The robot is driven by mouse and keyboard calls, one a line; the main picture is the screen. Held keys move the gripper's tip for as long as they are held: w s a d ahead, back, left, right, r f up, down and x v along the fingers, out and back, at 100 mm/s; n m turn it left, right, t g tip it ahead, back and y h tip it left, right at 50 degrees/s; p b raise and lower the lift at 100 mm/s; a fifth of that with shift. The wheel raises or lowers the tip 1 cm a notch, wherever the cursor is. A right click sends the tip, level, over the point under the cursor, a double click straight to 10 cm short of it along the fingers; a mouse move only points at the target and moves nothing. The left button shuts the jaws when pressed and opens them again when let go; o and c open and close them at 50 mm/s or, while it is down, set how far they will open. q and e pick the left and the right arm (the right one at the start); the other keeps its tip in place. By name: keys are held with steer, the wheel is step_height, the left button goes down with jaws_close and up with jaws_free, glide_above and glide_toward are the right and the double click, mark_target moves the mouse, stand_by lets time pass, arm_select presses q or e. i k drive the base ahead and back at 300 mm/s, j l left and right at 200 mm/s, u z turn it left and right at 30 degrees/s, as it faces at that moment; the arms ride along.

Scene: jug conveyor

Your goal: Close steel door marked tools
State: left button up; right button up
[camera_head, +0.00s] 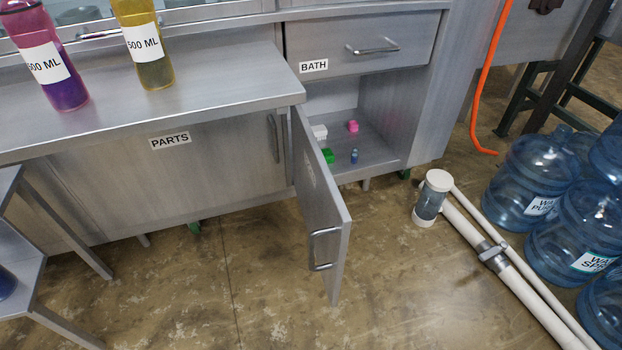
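A steel door (321,210) stands open under the drawer labelled BATH (364,50). It swings out toward me, with its hinge at the left side of the open compartment (378,118). Its bar handle (325,249) is near the outer edge, low on the door. The door is seen nearly edge-on, and no TOOLS label can be read on it. Inside the compartment are a white block, a green block, a pink block and a small blue item. Neither of my grippers is in view.
The door labelled PARTS (190,166) is shut, left of the open door. Bottles marked 500 ML (50,64) stand on the counter above. White pipes (487,247) lie on the floor at right, beside blue water jugs (522,180). The floor before the door is clear.

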mark_target(328, 220)
steer(key=i+j+z, duration=0.35)
steer(key=i+j, duration=0.35)
